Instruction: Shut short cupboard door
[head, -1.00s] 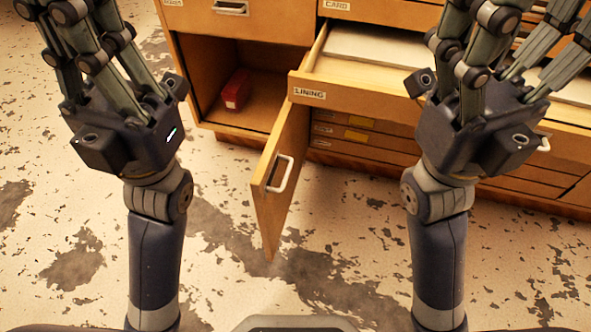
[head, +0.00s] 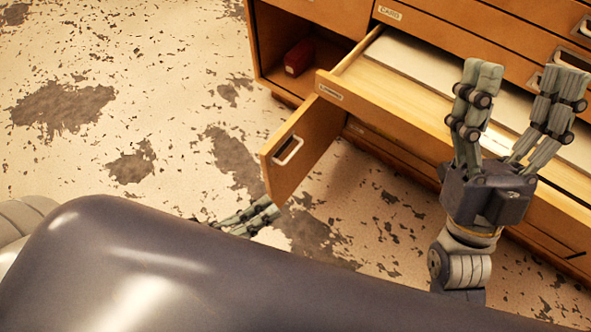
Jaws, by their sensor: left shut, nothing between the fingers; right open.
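The short cupboard door (head: 303,146) stands open, swung out from the wooden cabinet toward me, with a pale bar handle (head: 287,151) on its face. My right gripper (head: 514,105) is open and empty, fingers up, in front of the pulled-out drawer on the right.
The LINING drawer (head: 405,120) is pulled out above and right of the door, with a white sheet (head: 435,62) inside. A red box (head: 299,57) lies in the cupboard. The worn floor (head: 150,110) to the left is clear.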

